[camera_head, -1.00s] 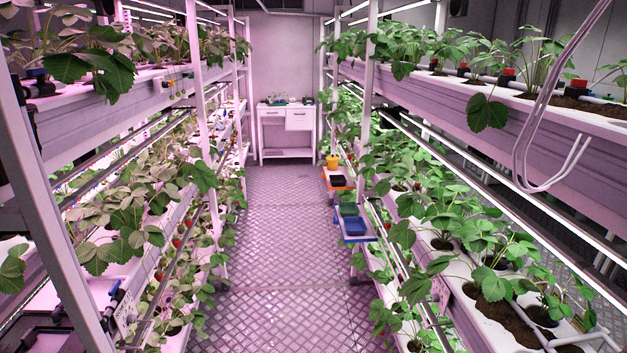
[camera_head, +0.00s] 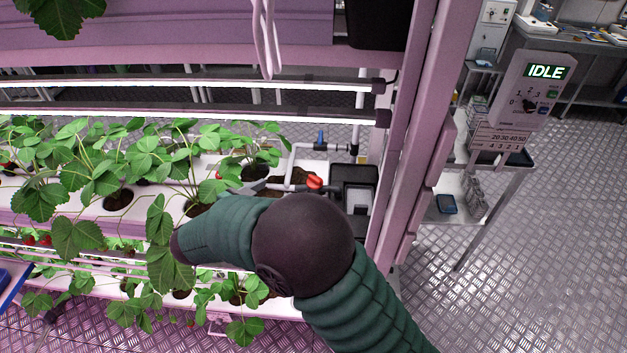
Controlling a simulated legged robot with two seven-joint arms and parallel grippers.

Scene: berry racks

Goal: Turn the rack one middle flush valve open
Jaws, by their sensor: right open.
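The middle shelf of the rack (camera_head: 181,209) carries strawberry plants. At its right end a red-handled valve (camera_head: 314,182) sits on grey pipework, and a blue-handled valve (camera_head: 320,138) stands on the white pipe behind it. I cannot tell which handle is the flush valve or how far it is turned. My right arm (camera_head: 303,243), dark jointed and green sleeved, reaches in from the bottom right, in front of the shelf and just below the red handle. My right gripper is open, its fingers largely hidden beyond the arm and leaves. My left gripper is out of view.
A black box (camera_head: 352,186) sits beside the valves. A rack post (camera_head: 409,140) stands right of them. Light bars (camera_head: 200,84) run above the plants. A panel reading IDLE (camera_head: 535,95) stands by a trolley (camera_head: 500,190). The floor at right is clear.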

